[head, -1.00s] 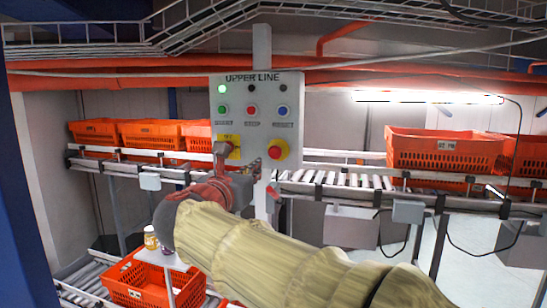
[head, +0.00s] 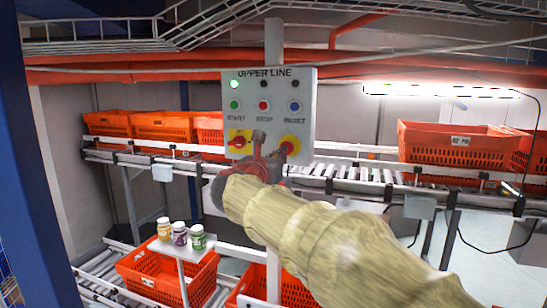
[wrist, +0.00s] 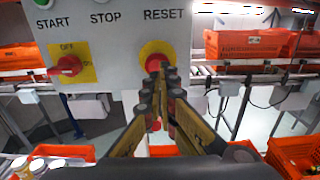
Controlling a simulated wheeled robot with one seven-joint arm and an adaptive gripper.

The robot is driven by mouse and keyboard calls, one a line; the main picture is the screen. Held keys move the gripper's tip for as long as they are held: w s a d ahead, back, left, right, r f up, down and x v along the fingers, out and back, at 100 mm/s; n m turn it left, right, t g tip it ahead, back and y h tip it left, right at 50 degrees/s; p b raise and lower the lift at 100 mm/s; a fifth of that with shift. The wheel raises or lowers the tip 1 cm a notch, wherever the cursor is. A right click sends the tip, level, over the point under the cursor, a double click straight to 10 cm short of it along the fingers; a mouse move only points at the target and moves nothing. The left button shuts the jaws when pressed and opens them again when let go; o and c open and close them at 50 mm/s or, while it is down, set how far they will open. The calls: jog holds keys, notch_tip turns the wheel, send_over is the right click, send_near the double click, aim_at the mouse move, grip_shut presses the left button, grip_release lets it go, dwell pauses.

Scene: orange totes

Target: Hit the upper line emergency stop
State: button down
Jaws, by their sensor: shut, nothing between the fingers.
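The grey UPPER LINE panel (head: 262,120) faces me on a post. Its emergency stop (head: 292,142), a red mushroom button on a round yellow base, is at the lower right, below RESET. In the wrist view the emergency stop (wrist: 155,54) shows just beyond the fingertips, which overlap its lower part. My gripper (wrist: 161,70) is shut and empty, pointing at the button. Whether the tips touch it I cannot tell. In the head view my gripper (head: 273,152) is in front of the panel's lower edge and partly covers the button.
A red OFF/ON rotary switch (wrist: 70,66) on a yellow plate is left of the button. START, STOP and RESET buttons sit above, and a green lamp (head: 234,84) is lit. Orange totes (head: 455,146) stand on the conveyor behind. Three jars (head: 180,234) stand on a small shelf below.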

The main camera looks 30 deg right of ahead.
jog(key=shift+p+x, duration=0.3)
jog(key=shift+x, duration=1.4)
